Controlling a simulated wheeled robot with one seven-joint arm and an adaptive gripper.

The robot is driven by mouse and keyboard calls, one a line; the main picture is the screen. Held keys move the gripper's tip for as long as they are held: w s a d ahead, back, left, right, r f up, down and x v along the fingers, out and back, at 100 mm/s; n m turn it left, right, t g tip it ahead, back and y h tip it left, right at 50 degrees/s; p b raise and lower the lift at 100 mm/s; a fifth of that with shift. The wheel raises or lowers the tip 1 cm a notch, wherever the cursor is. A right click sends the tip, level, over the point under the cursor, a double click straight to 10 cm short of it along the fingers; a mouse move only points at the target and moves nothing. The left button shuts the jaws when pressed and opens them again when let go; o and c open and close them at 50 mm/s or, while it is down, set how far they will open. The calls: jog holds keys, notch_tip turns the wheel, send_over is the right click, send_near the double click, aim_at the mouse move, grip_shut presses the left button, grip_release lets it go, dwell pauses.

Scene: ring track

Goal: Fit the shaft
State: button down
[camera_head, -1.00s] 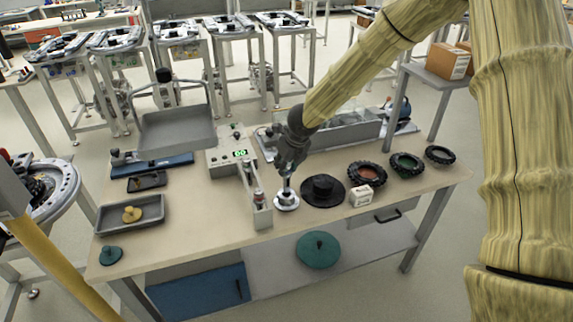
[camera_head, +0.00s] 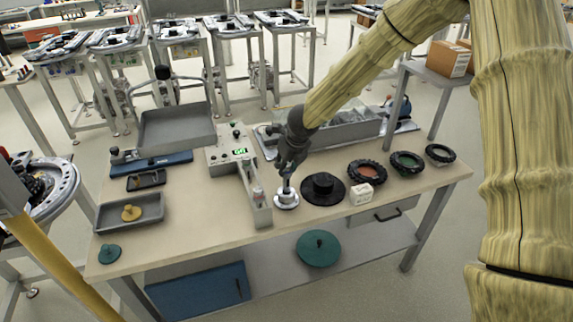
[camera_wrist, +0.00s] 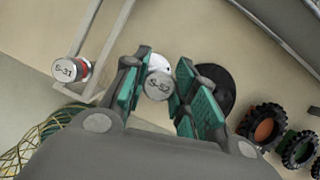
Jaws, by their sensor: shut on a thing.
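My gripper (camera_head: 287,172) is shut on a metal shaft (camera_head: 286,186) and points down over the table. In the wrist view the shaft's end (camera_wrist: 159,86) reads S-52 and sits between the green finger pads. The shaft stands about upright over a white and silver flanged hub (camera_head: 287,202), which is partly hidden behind it in the wrist view (camera_wrist: 160,61). I cannot tell how deep the shaft is in the hub. Another shaft (camera_wrist: 71,69), marked S-31, stands in the fixture left of my gripper.
A grey fixture with a green display (camera_head: 240,152) is close on the left. A black disc (camera_head: 322,189) is close on the right, then a small white box (camera_head: 361,194) and several black-rimmed rings (camera_head: 366,172). A grey tray (camera_head: 130,212) lies far left.

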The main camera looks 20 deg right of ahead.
jog(key=shift+f+b, duration=1.55)
jog(key=shift+f, duration=0.5)
jog(key=c, duration=1.1)
grip_release()
jog(key=shift+r, duration=0.1)
jog(key=v, duration=1.2)
jog(key=shift+d, duration=0.1)
